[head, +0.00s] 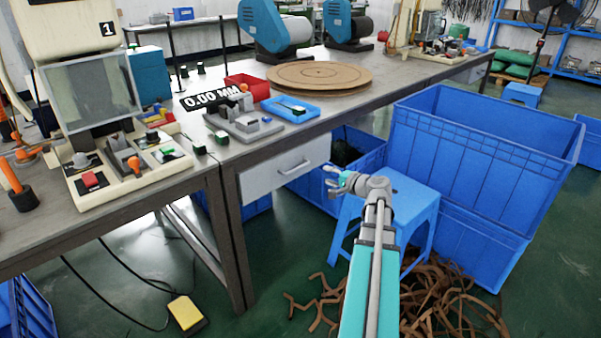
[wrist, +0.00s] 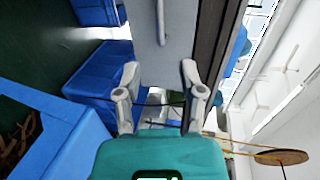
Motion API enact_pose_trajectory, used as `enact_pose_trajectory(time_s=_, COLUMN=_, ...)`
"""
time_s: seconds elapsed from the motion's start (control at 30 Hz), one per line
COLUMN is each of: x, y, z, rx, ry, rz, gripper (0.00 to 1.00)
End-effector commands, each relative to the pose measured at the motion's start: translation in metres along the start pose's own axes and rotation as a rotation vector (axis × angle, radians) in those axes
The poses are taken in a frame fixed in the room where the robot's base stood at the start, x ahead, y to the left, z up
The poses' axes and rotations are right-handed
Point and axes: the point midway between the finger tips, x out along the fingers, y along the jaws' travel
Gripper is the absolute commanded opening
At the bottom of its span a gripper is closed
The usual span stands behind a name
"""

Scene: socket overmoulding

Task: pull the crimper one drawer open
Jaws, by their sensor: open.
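A pale grey drawer front (head: 262,180) sits under the edge of the middle workbench and looks shut. Its slim metal bar handle (head: 294,167) is on the front face. In the wrist view the drawer front (wrist: 148,50) fills the upper middle, and the handle (wrist: 161,24) stands beyond my fingertips. My gripper (head: 335,180) is to the right of the handle in the head view, apart from it. It also shows in the wrist view (wrist: 160,70), with its two fingers spread and nothing between them. No drawer label is readable.
A blue stool (head: 405,200) stands behind my arm, near large blue crates (head: 470,150). Brown scraps (head: 440,295) litter the floor. The bench leg (head: 232,240) is left of the drawer. A yellow pedal (head: 186,312) lies on the floor. Two blue machines (head: 265,28) stand on the bench.

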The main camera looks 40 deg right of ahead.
Motion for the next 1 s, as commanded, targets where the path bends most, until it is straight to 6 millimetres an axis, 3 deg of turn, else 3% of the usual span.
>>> enact_pose_trajectory(time_s=0.57, x=0.011, y=0.000, z=0.000, rx=-0.001, ry=-0.002, rz=0.001, gripper=0.51)
enact_pose_trajectory(time_s=1.0, x=0.069, y=0.001, z=-0.001, rx=-0.002, ry=-0.003, rz=0.002, gripper=0.51)
